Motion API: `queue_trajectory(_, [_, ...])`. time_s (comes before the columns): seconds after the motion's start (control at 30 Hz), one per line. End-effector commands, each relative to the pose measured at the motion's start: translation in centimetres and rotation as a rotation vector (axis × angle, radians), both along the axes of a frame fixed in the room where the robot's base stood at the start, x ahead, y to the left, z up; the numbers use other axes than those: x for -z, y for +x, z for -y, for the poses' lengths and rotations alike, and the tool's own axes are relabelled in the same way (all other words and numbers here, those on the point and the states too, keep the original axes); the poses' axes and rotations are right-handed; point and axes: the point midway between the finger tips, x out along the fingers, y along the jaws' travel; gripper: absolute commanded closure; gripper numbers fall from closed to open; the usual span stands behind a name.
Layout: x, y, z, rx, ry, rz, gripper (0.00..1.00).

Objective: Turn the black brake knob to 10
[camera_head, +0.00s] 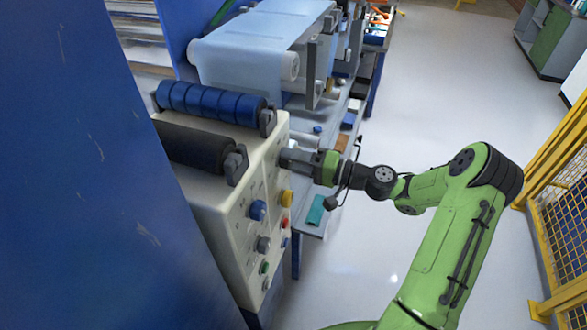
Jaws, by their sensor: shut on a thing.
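The cream control panel (232,215) stands at the left centre, its front facing right. My gripper (288,157) reaches in from the right to the upper far end of this front. Its jaws are shut on the black brake knob, which they hide almost wholly. The knob's pointer and the scale numbers, including 10, are too small or covered to read. My green arm (440,220) stretches from the lower right to the panel.
Below my gripper the panel carries a blue knob (258,210), a yellow button (287,198), a dark grey knob (263,244) and smaller buttons. Blue (210,102) and black (190,145) rollers lie on top. A yellow fence (560,205) stands right; open floor lies between.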

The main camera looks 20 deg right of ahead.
Motion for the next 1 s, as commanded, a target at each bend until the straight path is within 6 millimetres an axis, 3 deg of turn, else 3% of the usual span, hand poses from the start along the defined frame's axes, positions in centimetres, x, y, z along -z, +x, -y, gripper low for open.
queue_trajectory(0.6, [0.56, -0.10, -0.03, -0.001, -0.339, 0.459, 0.87])
queue_trajectory(1.0, [0.29, -0.15, -0.05, -0.001, -0.475, 0.644, 0.87])
